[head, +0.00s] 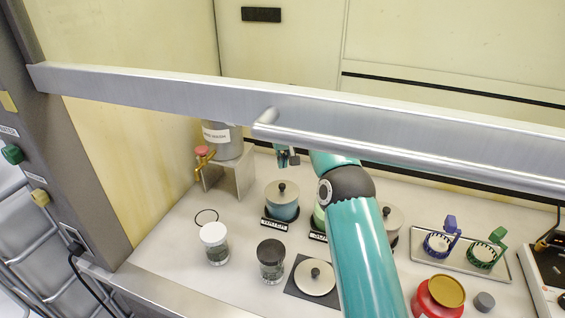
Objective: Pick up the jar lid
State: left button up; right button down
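A round cream lid with a black knob (316,281) lies on a dark square mat (299,291) on the hood floor, left of my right arm. It is the only loose knobbed lid I see; I cannot tell which lid the task names. My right arm reaches in from the bottom. My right gripper (288,158) shows small, behind and partly hidden by the sash handle, well back from the lid. I see nothing clearly held, and its opening is too small to judge. My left gripper is not in view.
The metal sash bar (180,92) and handle cross in front. A white-capped jar (215,243), black-capped jar (271,261), lidded blue pot (284,208) and red container with gold top (424,301) stand around. A tray (461,262) lies right. A valved vessel (226,143) stands back left.

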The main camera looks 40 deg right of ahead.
aim_at(315, 277)
jog(key=k, duration=2)
